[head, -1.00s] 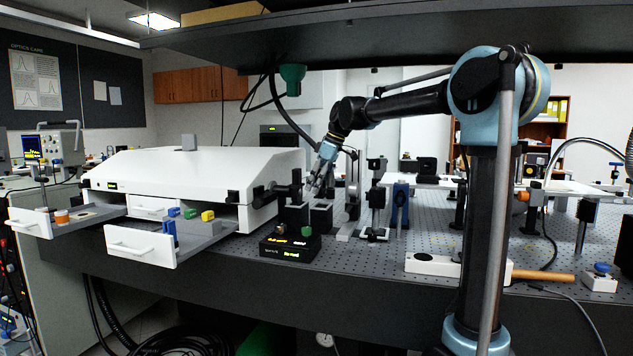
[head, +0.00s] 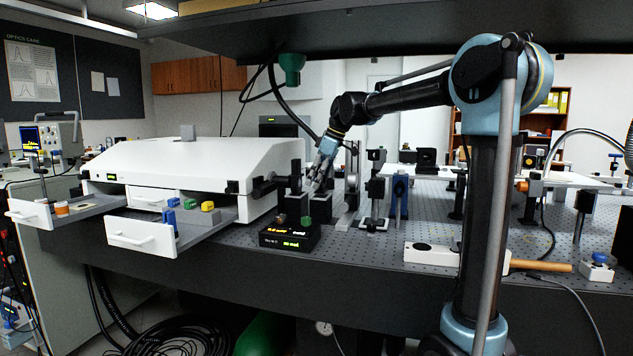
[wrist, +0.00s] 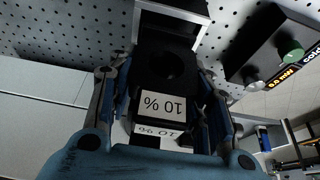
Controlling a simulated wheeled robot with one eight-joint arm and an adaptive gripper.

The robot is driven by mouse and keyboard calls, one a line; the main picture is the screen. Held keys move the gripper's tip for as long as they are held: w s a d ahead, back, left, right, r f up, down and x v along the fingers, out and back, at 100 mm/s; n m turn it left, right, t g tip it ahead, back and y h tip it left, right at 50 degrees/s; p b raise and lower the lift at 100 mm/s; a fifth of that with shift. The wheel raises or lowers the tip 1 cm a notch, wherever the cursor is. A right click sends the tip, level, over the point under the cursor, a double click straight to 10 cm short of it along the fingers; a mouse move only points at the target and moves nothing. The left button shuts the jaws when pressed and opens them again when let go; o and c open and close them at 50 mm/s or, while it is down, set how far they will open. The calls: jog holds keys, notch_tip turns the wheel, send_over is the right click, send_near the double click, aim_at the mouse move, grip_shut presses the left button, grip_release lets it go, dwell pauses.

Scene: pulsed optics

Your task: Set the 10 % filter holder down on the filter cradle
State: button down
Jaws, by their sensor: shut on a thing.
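My gripper (head: 316,185) is at the black blocks beside the white laser housing. In the wrist view its two blue-grey fingers (wrist: 166,85) are shut on the 10 % filter holder (wrist: 168,68), a black plate with a round opening and a white "10 %" label. A second white "10 %" label (wrist: 160,136) shows just below the first; I cannot tell which part bears it. In the head view the holder is too small to make out. Black upright blocks (head: 320,208) stand under the fingers, probably including the filter cradle. Contact between holder and cradle cannot be told.
A black meter box (head: 290,238) with a lit display and green knob stands in front of the blocks. Left is the white housing (head: 190,165) with open drawers (head: 140,238). Optic posts (head: 376,190) stand close on the right. The perforated bench (head: 430,215) has free room further right.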

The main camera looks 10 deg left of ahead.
jog(key=shift+f, duration=0.2)
dwell(0.3)
jog(key=shift+f, duration=0.35)
jog(key=shift+f, duration=0.3)
dwell(0.6)
jog(key=c, duration=0.7)
grip_release()
jog(key=shift+c, duration=0.2)
jog(key=v, duration=1.2)
jog(key=shift+a, duration=0.1)
